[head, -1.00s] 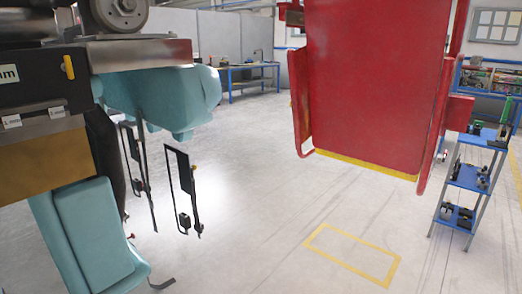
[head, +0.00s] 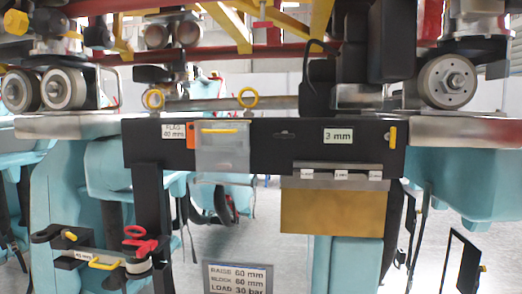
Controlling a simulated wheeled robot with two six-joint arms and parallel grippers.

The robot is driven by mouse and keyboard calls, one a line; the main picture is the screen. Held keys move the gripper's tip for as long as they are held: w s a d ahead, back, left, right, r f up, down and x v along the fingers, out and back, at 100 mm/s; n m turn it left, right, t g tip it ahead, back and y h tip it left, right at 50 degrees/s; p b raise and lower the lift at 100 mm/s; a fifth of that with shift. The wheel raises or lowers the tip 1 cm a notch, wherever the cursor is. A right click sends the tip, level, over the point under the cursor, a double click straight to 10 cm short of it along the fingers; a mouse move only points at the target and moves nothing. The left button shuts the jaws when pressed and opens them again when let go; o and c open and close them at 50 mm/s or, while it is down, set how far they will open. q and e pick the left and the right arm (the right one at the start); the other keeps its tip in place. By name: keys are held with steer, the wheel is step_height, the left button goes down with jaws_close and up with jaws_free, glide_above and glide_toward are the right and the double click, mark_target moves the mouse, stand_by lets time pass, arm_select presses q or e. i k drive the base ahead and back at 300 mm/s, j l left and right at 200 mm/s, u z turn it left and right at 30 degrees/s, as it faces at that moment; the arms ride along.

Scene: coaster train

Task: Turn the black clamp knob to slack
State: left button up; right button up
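I cannot pick out a black clamp knob or any slack marking for certain. A black beam (head: 285,131) crosses the middle of the head view under the coaster train, with a "FLAG 40 mm" label (head: 173,131) and a "3 mm" label (head: 338,136). A clear box (head: 221,150) with a yellow handle hangs on it. A black holder (head: 75,252) at the lower left carries a red-handled part (head: 138,242) and a yellow handle (head: 104,263). Neither of my grippers is in view.
A brown block or box (head: 331,211) hangs below the beam. A sign (head: 238,278) reading "RAISE 60 mm, BLOCK 60 mm, LOAD 30 bar" stands at the bottom. Thin black frames (head: 461,262) are at the lower right.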

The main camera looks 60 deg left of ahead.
mark_target(285, 135)
steer(key=u, duration=1.7)
